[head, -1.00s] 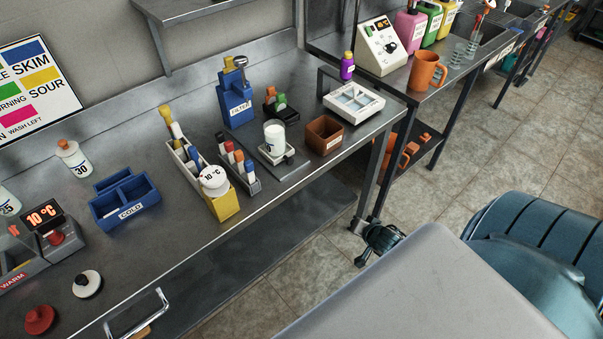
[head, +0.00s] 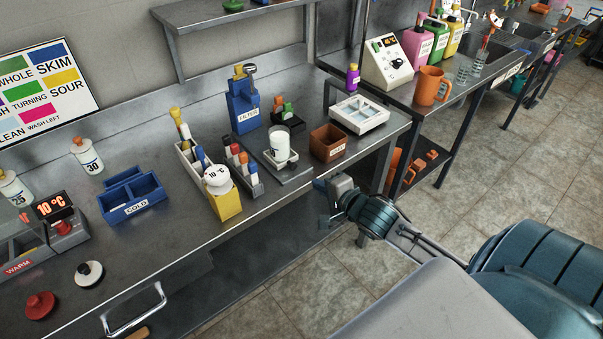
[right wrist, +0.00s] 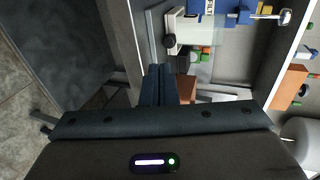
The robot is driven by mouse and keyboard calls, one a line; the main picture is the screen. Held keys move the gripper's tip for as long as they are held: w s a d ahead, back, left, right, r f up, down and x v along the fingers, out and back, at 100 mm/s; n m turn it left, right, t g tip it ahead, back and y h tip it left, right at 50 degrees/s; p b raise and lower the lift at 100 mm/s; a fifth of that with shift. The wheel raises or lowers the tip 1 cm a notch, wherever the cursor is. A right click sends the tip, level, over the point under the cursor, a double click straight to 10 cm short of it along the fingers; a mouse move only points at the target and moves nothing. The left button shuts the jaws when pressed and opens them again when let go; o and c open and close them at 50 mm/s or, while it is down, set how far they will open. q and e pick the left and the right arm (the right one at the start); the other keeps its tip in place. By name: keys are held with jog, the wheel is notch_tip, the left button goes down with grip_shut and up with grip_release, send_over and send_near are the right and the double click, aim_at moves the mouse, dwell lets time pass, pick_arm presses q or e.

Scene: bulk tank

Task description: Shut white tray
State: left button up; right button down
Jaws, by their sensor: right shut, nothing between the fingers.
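The white tray (head: 360,114) sits at the right end of the steel bench, with several pale compartments facing up. A grey upright frame (head: 328,92) stands at its left rear; I cannot tell whether it belongs to the tray. My right gripper (head: 322,196) is low in front of the bench edge, left of and nearer than the tray, apart from it. In the right wrist view its dark fingers (right wrist: 160,72) are together with nothing between them. My left gripper is not in view.
A brown box (head: 328,142) stands just left of the tray, with a white cup (head: 278,145) on a stand further left. A purple bottle (head: 353,77) stands behind the tray. An orange mug (head: 431,86) is on the bench to the right. Open floor lies in front.

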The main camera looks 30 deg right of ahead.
send_near(292, 164)
jog(key=w+f, duration=0.1)
jog(key=w, duration=0.1)
jog(key=w+f+p, duration=0.1)
jog(key=w+f, duration=0.1)
jog(key=shift+d+f, duration=0.1)
jog(key=shift+w+f, duration=0.15)
jog(key=shift+w, duration=0.55)
jog(key=shift+w, duration=0.1)
jog(key=w, duration=0.3)
jog(key=shift+w, duration=0.7)
jog(key=shift+s, duration=0.1)
jog(key=shift+p, duration=0.4)
